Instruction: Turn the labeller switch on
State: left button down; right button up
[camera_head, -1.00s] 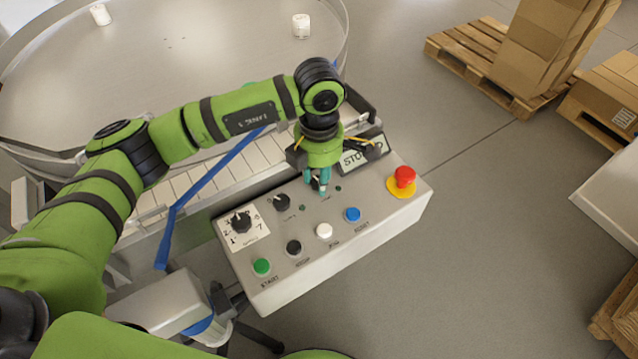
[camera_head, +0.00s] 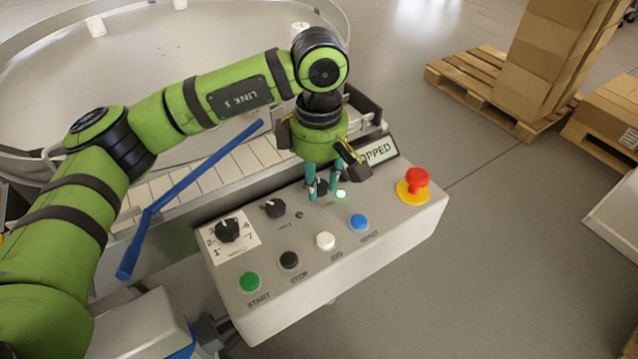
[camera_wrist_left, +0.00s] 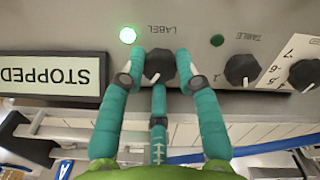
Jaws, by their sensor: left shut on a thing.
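The labeller switch is the black LABEL knob (camera_wrist_left: 160,66) on the grey control panel (camera_head: 330,290). In the left wrist view it sits between the teal fingers of my left gripper (camera_wrist_left: 160,75). My left gripper (camera_head: 323,190) points down at the panel in the head view and is shut on this knob, which the fingers partly hide there. The green lamp beside LABEL (camera_wrist_left: 127,35) is lit; it also glows in the head view (camera_head: 341,194). My right gripper is not in view.
The TABLE knob (camera_wrist_left: 241,69) is beside the LABEL knob, with a dark lamp (camera_wrist_left: 217,40). Start (camera_head: 250,282), stop (camera_head: 289,260), white (camera_head: 325,241) and blue (camera_head: 358,222) buttons line the front. A red emergency button (camera_head: 415,183) is at right. The display (camera_wrist_left: 50,76) reads STOPPED.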

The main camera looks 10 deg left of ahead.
aim_at(319, 184)
pick_arm(q)
jog(key=shift+s+f, duration=0.1)
jog(key=shift+f, duration=0.05)
dwell(0.3)
jog(key=c, duration=0.9)
grip_release()
jog(key=shift+r, duration=0.25)
notch_tip(319, 184, up, 12)
jog(key=shift+f, duration=0.15)
